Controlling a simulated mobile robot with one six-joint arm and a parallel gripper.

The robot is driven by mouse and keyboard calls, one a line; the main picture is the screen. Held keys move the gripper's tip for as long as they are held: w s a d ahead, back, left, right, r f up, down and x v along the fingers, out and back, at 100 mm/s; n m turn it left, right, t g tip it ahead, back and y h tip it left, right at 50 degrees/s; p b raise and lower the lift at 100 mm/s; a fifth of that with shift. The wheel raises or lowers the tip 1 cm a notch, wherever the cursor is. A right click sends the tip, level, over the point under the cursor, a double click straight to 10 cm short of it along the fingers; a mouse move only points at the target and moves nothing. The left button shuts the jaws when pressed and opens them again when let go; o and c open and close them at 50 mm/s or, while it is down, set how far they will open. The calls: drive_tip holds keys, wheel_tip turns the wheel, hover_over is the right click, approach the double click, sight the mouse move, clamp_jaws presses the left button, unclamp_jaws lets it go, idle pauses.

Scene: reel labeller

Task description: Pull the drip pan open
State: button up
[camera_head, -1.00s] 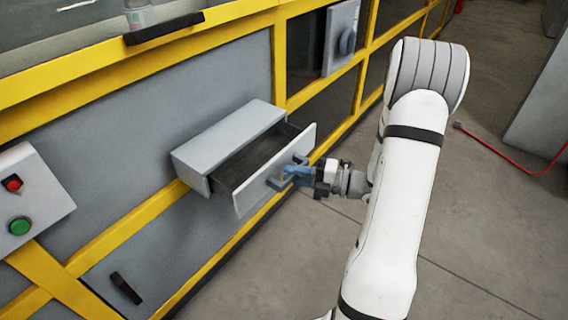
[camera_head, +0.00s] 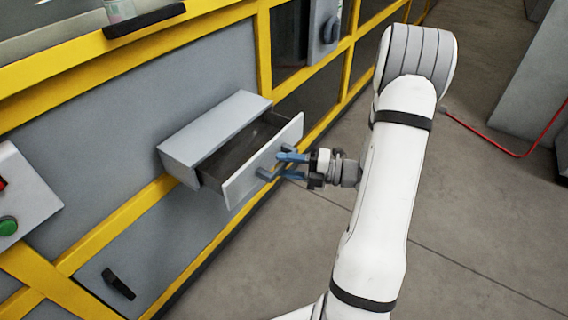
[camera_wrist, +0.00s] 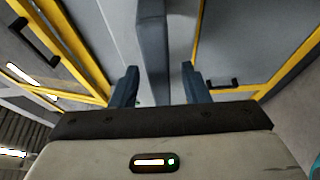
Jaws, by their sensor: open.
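The drip pan (camera_head: 272,132) is a grey drawer standing out of its grey housing (camera_head: 213,134) on the machine's side, its dark inside showing from above. Its blue-grey handle (camera_head: 266,171) is on the front face. My gripper (camera_head: 289,163) is at the front, with its blue fingers open next to the handle. In the wrist view the handle bar (camera_wrist: 152,50) runs up between the two spread fingers (camera_wrist: 158,85), with gaps on both sides. I cannot tell whether a finger touches it.
A control box with a green button (camera_head: 8,226) is at the left. A black handle (camera_head: 118,284) sits on the lower panel. Yellow frame bars (camera_head: 263,50) surround the panels. Open concrete floor (camera_head: 470,200) lies to the right, with a red cable (camera_head: 500,150).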

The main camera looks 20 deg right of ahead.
drive_tip(key=p+v, duration=0.1)
drive_tip(key=v, duration=0.5)
drive_tip(key=shift+s+d, duration=0.2)
drive_tip(key=shift+d, duration=0.05)
drive_tip(key=shift+r, duration=0.1)
drive_tip(key=s+a+r+n+g+h+p, duration=0.35)
drive_tip(key=a+r+n+g+p, duration=0.2)
drive_tip(key=r+n, duration=0.35)
drive_tip(key=s+a+r+n+g+h+p, duration=0.2)
drive_tip(key=s+a+r+n+g+p, duration=0.4)
drive_tip(key=n, duration=0.6)
drive_tip(key=s+r+n+t+h+p, duration=0.2)
drive_tip(key=r+n+h+p, duration=0.3)
drive_tip(key=r+n, duration=0.3)
drive_tip(key=s+r+n+t+h+p, duration=0.1)
drive_tip(key=r+n+t+h+p, duration=0.2)
drive_tip(key=r+n, duration=0.6)
drive_tip(key=n+h+p, duration=0.2)
drive_tip(key=n, duration=0.2)
drive_tip(key=shift+s+a+r, duration=0.2)
drive_tip(key=shift+s, duration=0.2)
